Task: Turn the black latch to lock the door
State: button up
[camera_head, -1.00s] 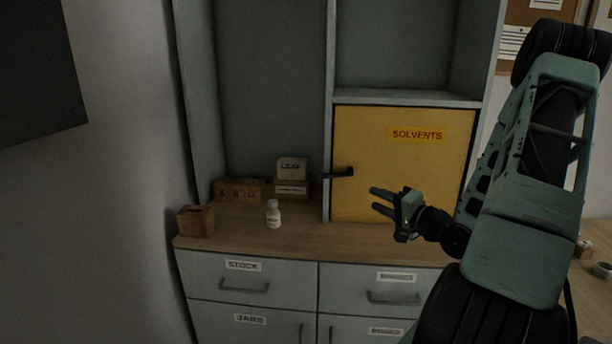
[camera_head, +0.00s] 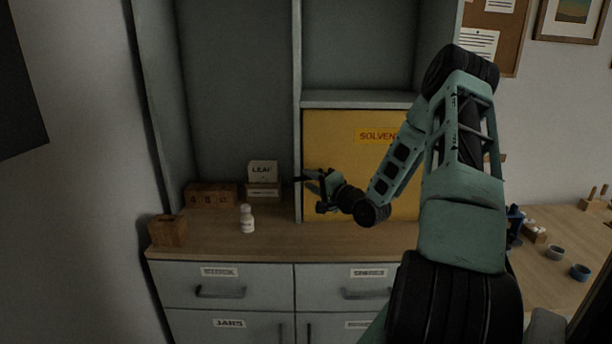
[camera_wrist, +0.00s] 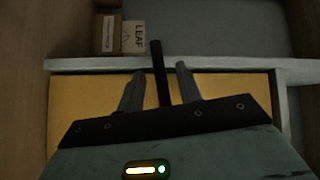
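The yellow solvents door (camera_head: 340,135) is closed in its cabinet frame, and it also shows in the wrist view (camera_wrist: 230,88). The black latch (camera_head: 300,179) is at the door's left edge, roughly level, its end reaching across the upright divider. My gripper (camera_head: 310,181) is at the latch and partly hides it. In the wrist view, my gripper (camera_wrist: 160,68) is open, with one finger on each side of the black latch bar (camera_wrist: 158,65). The bar runs between the fingers with a gap visible on both sides. Contact is not visible.
A white bottle (camera_head: 247,219), a wooden box (camera_head: 167,231), lettered blocks (camera_head: 210,195) and a LEAF box (camera_head: 262,168) stand on the wooden counter (camera_head: 275,233) left of the door. The cabinet divider (camera_head: 298,120) is beside the latch. Drawers (camera_head: 230,285) are below.

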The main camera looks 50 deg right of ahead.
jog(key=shift+w+d, duration=0.1)
jog(key=shift+w, duration=1.15)
grip_shut()
